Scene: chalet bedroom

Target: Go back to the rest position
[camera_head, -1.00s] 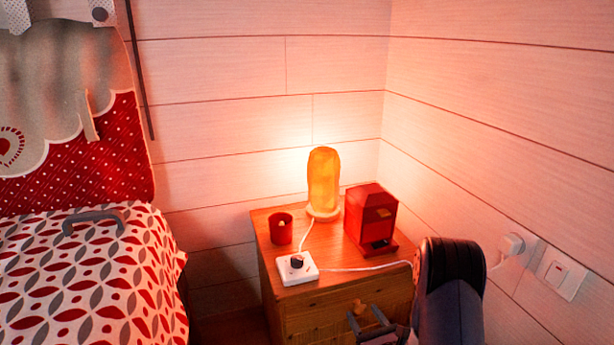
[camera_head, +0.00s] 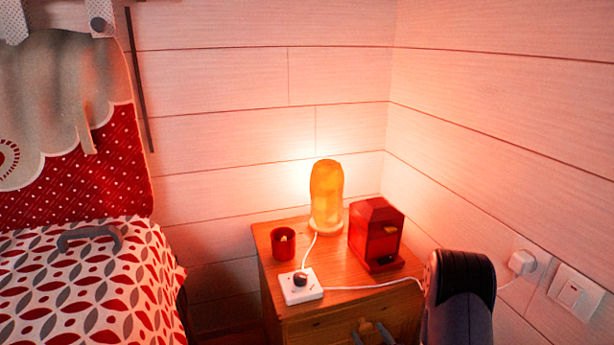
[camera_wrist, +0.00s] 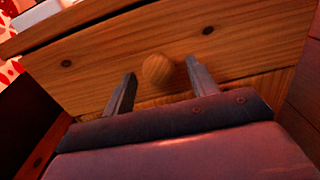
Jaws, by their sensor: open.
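My gripper (camera_wrist: 160,80) is open in the wrist view. Its two fingers stand on either side of the round wooden knob (camera_wrist: 158,69) on the front of the nightstand drawer (camera_wrist: 110,60). The fingers look apart from the knob, with nothing held. In the head view my gripper (camera_head: 372,331) shows only partly at the bottom edge, in front of the nightstand (camera_head: 345,322). My dark arm covers the nightstand's right front corner there. The drawer looks closed in the wrist view.
On the nightstand stand a glowing orange lamp (camera_head: 326,195), a red cup (camera_head: 283,243), a red box-like holder (camera_head: 376,236) and a white socket block (camera_head: 301,287) with a cable. The bed (camera_head: 75,285) is on the left. Walls close off the back and right.

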